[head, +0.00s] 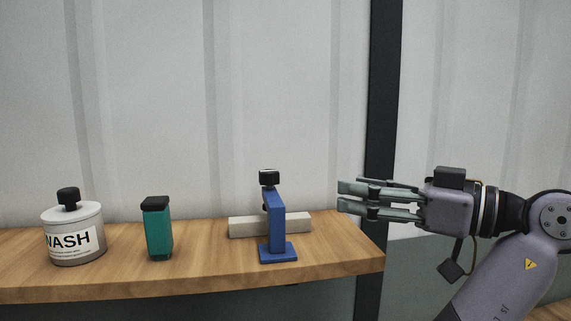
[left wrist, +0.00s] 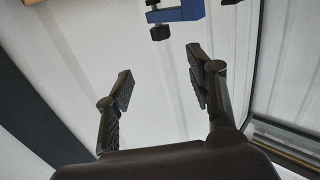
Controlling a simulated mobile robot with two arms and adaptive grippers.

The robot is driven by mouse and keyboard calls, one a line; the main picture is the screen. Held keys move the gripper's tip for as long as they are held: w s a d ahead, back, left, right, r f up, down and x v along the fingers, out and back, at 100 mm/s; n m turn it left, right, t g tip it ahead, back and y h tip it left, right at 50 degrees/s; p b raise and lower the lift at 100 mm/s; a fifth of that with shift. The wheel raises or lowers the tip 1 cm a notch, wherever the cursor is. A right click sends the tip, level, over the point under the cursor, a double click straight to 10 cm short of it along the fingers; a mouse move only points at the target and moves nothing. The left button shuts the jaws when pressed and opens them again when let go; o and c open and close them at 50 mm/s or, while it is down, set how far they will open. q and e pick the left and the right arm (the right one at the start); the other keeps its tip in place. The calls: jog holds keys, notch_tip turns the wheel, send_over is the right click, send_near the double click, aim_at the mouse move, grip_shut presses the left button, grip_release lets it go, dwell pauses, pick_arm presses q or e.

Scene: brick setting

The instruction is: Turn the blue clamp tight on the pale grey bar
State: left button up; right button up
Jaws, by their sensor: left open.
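The blue clamp (head: 277,222) stands upright on its flat foot on the wooden shelf, with a black knob (head: 269,177) on top. The pale grey bar (head: 245,227) lies level at the clamp; the upright hides part of it, and I cannot tell whether the screw tip touches it. My left gripper (head: 342,197) is open and empty, right of the clamp and apart from it, its fingers pointing left. In the left wrist view, part of the blue clamp (left wrist: 178,12) and its black knob (left wrist: 160,33) show at the top edge, beyond the open fingers.
The wooden shelf (head: 205,269) ends just left of my arm. A green bottle with a black cap (head: 159,230) and a white labelled jar (head: 88,250) stand left of the clamp. A dark post (head: 382,100) and pale panelled wall are behind.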

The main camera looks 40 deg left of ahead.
pick_arm(q)
jog(key=p, duration=0.2)
send_near(277, 173)
jog(key=a+p, duration=0.1)
jog(key=a, duration=0.6)
jog(key=s+a+p, duration=0.1)
jog(key=a, duration=0.2)
jog(key=shift+a+r+p, duration=0.1)
jog(key=shift+a+p, duration=0.25)
jog(key=shift+a, duration=0.6)
pick_arm(e)
jog(key=shift+g, duration=0.3)
jog(key=s+r, duration=0.2)
jog(key=r, duration=0.1)
jog(key=s+r, duration=0.1)
jog(key=shift+s+d+r, duration=0.3)
pick_arm(q)
jog(key=shift+c, duration=0.5)
pick_arm(e)
jog(key=shift+d, duration=0.1)
